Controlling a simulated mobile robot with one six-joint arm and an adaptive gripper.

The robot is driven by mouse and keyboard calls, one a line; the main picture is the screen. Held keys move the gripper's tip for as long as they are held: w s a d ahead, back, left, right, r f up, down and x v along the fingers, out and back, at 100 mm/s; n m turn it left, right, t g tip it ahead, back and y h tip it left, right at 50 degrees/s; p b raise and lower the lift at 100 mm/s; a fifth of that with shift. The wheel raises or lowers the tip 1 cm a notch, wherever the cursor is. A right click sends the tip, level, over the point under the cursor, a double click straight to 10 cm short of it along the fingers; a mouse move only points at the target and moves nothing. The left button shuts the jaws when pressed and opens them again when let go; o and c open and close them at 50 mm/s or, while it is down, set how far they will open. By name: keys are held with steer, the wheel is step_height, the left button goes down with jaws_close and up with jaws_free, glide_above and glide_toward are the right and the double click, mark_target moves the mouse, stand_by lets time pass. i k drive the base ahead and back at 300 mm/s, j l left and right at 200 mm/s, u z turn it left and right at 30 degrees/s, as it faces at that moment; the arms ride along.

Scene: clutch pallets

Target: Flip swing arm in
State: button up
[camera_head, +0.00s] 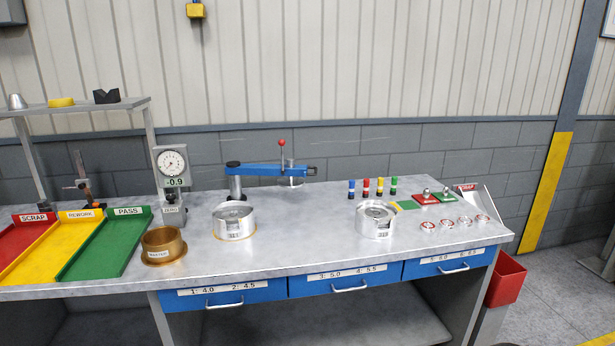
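The blue swing arm (262,170) stands at the back of the metal workbench. It is level and runs to the right from a dark post (236,186) at its left end. A lever with a red ball knob (282,143) rises from its right half, and a silver part hangs below near there. The arm's right end has a dark fitting (312,170). No metal fixture is directly below the arm's right half; a round silver fixture (233,220) sits in front of its post. My gripper is not in view.
A dial gauge (172,165) and a brass master ring (162,246) stand to the left. Another round silver fixture (376,219) is to the right. Colored pegs, several small rings and green and red blocks fill the right end. The bench (300,240) is clear between the fixtures.

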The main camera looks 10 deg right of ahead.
mark_target(236, 168)
steer(key=i+z, duration=0.1)
steer(key=i, duration=0.5)
steer(key=i+z, duration=0.15)
steer(key=i, duration=0.45)
steer(key=i+j+z, duration=0.1)
steer(key=i, duration=0.5)
